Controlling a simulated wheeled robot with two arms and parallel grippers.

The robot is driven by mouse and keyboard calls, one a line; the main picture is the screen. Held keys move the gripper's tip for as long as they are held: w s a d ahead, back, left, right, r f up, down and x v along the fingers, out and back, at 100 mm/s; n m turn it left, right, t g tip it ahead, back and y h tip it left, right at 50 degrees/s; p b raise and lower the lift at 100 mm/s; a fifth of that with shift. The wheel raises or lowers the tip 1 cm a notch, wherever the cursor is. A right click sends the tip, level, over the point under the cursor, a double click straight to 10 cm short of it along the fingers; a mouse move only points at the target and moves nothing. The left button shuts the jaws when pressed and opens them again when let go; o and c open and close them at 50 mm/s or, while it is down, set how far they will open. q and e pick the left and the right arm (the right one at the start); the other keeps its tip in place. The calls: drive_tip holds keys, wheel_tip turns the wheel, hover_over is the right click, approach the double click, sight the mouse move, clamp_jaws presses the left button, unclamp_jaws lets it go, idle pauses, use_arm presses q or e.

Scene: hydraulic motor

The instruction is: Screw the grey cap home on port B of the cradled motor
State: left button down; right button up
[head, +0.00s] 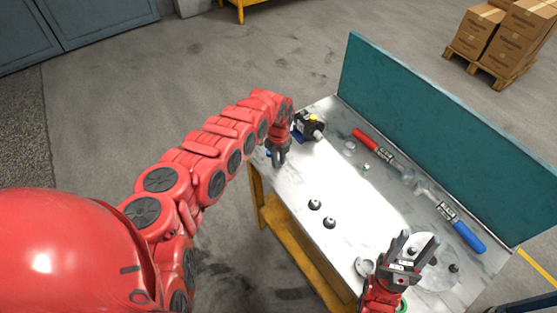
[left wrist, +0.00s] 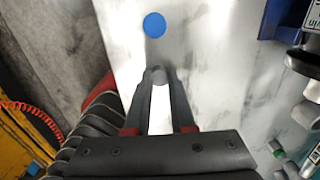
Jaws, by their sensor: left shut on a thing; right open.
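The motor (head: 307,124), dark with a yellow spot on top, stands at the far left end of the table. Part of its metal body (left wrist: 304,62) and a blue piece beside it (left wrist: 276,18), perhaps the cradle, show at the right edge of the left wrist view. My left gripper (head: 278,158) is beside the motor, apart from it. In the left wrist view its fingers (left wrist: 158,82) are shut on a small round grey piece (left wrist: 159,75), seemingly the grey cap. Port B cannot be made out. My right gripper (head: 416,245) is open and empty at the table's near end.
A blue disc (left wrist: 154,25) lies just beyond the left fingertips. Two dark fittings (head: 315,204) (head: 330,222) sit mid-table. A round plate (head: 428,285) with small dark parts is near my right gripper.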

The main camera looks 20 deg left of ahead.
sight(279, 163)
use_arm(q)
drive_tip(key=shift+r+p, duration=2.3)
drive_tip(key=shift+r, duration=0.7)
